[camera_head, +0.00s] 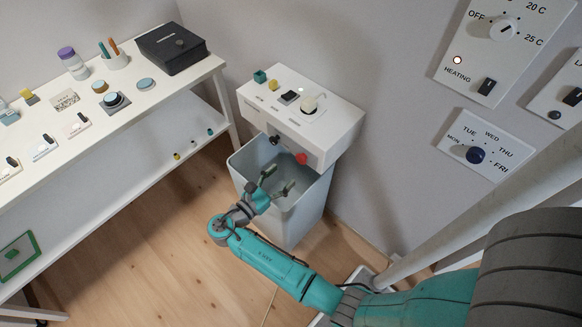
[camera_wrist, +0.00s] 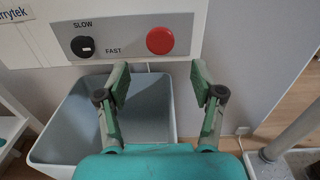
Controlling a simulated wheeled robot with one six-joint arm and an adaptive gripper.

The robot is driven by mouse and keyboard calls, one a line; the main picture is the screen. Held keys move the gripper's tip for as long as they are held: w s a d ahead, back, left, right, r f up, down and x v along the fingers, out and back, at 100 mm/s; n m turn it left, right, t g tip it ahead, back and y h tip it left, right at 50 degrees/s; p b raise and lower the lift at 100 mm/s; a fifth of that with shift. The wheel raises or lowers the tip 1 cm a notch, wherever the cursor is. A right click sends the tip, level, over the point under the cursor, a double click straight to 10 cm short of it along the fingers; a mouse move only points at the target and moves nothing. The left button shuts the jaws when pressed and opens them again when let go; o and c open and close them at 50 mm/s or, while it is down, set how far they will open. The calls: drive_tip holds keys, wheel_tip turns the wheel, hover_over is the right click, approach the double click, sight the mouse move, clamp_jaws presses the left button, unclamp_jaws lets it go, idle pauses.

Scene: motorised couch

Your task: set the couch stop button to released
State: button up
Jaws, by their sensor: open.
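The couch control box (camera_head: 338,112) is a white unit on the wall at the back. Its front panel carries a round red stop button (camera_head: 301,158), which also shows in the wrist view (camera_wrist: 160,40) on a grey strip. I cannot tell from these views whether the button is pressed in or out. My gripper (camera_head: 278,180) is open and empty, below and in front of the button. In the wrist view my gripper (camera_wrist: 160,80) has its fingertips spread below the button, apart from it, with the button between them in the picture.
A black SLOW/FAST knob (camera_wrist: 83,46) sits left of the button. A grey open bin (camera_head: 310,205) stands under the box, below my gripper. A white shelf table (camera_head: 60,155) with small items is at left. Wall panels (camera_head: 488,140) are at right.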

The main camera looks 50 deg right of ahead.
drive_tip(key=shift+s+a, duration=0.1)
drive_tip(key=shift+a, duration=2.2)
drive_tip(key=s+d+f+t+y, duration=0.3)
drive_tip(key=s+f+t+y, duration=0.4)
drive_tip(key=s+f, duration=0.65)
drive_tip(key=s+a+f+m+y, duration=0.2)
drive_tip(key=s+a+m+y, duration=0.1)
drive_tip(key=s+a+y, duration=0.15)
drive_tip(key=s+a+r+m+t+y, duration=0.3)
drive_tip(key=s+a+r+m+y, duration=0.35)
drive_tip(key=s+r, duration=0.3)
drive_tip(key=s+r+m+t, duration=0.2)
drive_tip(key=r+m, duration=0.2)
drive_tip(key=r, duration=0.5)
drive_tip(key=s+r+m+t, duration=0.2)
drive_tip(key=r+m, duration=0.3)
drive_tip(key=r, duration=0.4)
drive_tip(key=shift+s+a+r, duration=0.25)
drive_tip(key=shift+a+r, duration=0.05)
drive_tip(key=shift+a, duration=0.05)
